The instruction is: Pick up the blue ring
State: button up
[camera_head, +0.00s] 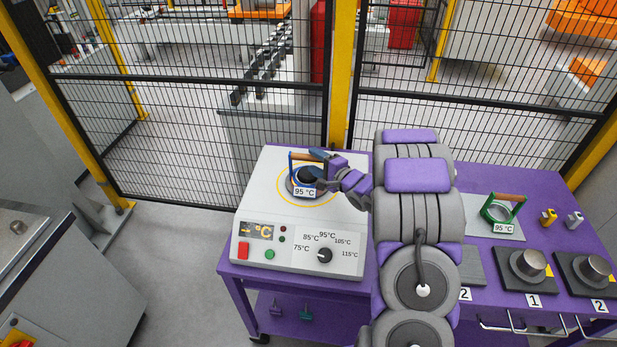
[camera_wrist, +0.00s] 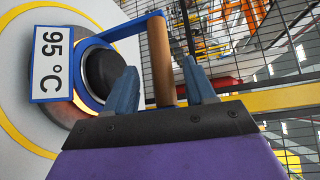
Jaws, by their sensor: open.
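The blue ring (camera_head: 291,185) sits on the heater (camera_head: 262,215), inside the yellow circle on its top, around a dark core. It has an upright blue frame with a wooden handle and a "95 °C" label. In the wrist view the blue ring (camera_wrist: 88,100) is at the left, and its wooden handle (camera_wrist: 160,60) stands between my two fingers. My gripper (camera_wrist: 163,92) is open, with a finger on each side of the handle and visible space beside it. In the head view my gripper (camera_head: 318,168) reaches the handle from the right; my arm partly hides the heater's right side.
A green ring (camera_head: 498,211) with a wooden handle and a "95 °C" label stands on a pad at the right of the purple table (camera_head: 450,180). Numbered stations with metal cylinders (camera_head: 530,262) are in front of it. A wire fence (camera_head: 200,120) runs close behind the heater.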

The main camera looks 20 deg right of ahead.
jog(key=x, duration=0.3)
jog(key=shift+a+b, duration=0.15)
jog(key=shift+b, duration=0.2)
jog(key=shift+r, duration=0.1)
grip_shut()
jog(key=shift+s+f, duration=0.1)
jog(key=shift+f, duration=0.15)
dwell(0.7)
